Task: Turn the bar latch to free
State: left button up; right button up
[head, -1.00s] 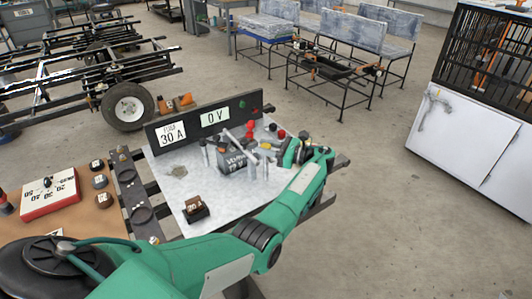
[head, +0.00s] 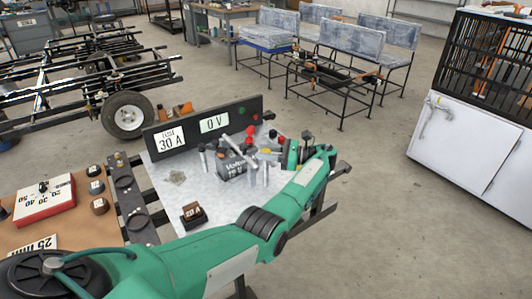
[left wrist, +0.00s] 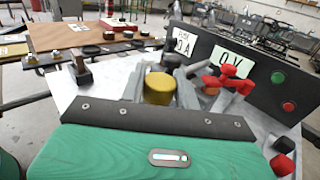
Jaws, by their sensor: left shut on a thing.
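My left gripper (head: 266,163) reaches in from the right side of the pale work plate (head: 165,175). In the left wrist view its two grey fingers (left wrist: 160,92) stand on either side of a yellow cylindrical knob (left wrist: 158,88), shut on it. A grey bar (head: 236,150), which looks like the bar latch, slants over a dark labelled box (head: 231,166) beside the gripper. The bar's pivot and its exact link to the knob are partly hidden by fingers and wrist. My right gripper is out of view.
A black panel (head: 237,111) with "30 A" and "0 V" labels stands behind the plate. Red handles (left wrist: 232,78) are close to the fingers. A brown "20 A" block (head: 193,213) sits near the plate's front. A red-and-white box (head: 44,198) lies on the brown board at left.

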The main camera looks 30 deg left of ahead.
pick_arm(q)
jog(key=o, duration=1)
jog(key=shift+c, duration=0.2)
